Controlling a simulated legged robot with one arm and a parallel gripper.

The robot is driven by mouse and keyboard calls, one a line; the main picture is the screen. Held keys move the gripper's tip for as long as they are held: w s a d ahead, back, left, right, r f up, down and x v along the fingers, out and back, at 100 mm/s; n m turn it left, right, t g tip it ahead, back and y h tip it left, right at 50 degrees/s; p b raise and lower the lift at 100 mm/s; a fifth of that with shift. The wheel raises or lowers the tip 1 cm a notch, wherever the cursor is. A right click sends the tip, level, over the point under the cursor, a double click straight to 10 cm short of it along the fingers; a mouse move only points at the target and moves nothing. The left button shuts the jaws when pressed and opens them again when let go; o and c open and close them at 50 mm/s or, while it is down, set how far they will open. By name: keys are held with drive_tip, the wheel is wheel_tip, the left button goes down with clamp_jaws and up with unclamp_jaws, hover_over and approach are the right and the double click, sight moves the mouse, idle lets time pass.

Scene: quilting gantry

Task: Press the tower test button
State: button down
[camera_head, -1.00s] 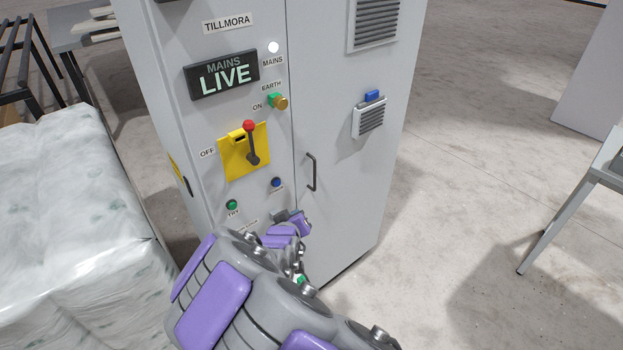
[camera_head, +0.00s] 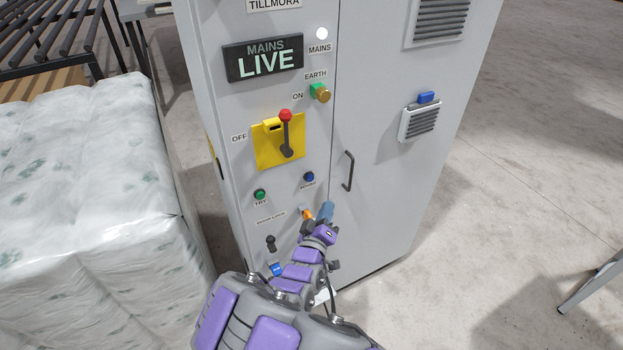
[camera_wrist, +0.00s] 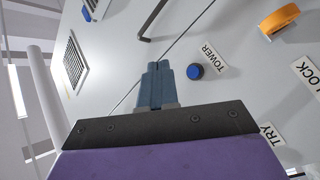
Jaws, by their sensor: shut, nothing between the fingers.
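The tower test button is a blue round button (camera_head: 309,177) on the grey cabinet's front, left of the door seam. In the wrist view it is the blue button (camera_wrist: 195,71) beside a label reading TOWER. My gripper (camera_head: 327,209) is in front of the cabinet, below and slightly right of the button in the head view. In the wrist view its blue-grey fingers (camera_wrist: 157,68) are shut and empty, pointing toward the panel. The fingertips appear just left of the button there; the depth gap is unclear, and I see no contact.
A green TRY button (camera_head: 260,195), an orange part (camera_head: 307,214) and a dark knob (camera_head: 270,242) are near the button. A red-knobbed lever (camera_head: 286,132) on a yellow plate is above. The door handle (camera_head: 348,171) stands out to the right. A wrapped stack (camera_head: 95,200) is left.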

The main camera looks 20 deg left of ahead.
sight(310, 178)
drive_tip(key=w+a, duration=0.5)
drive_tip(key=shift+w+r, duration=0.15)
drive_tip(key=shift+w, duration=0.2)
idle(1.2)
drive_tip(key=shift+a, duration=0.2)
drive_tip(key=shift+a, duration=0.3)
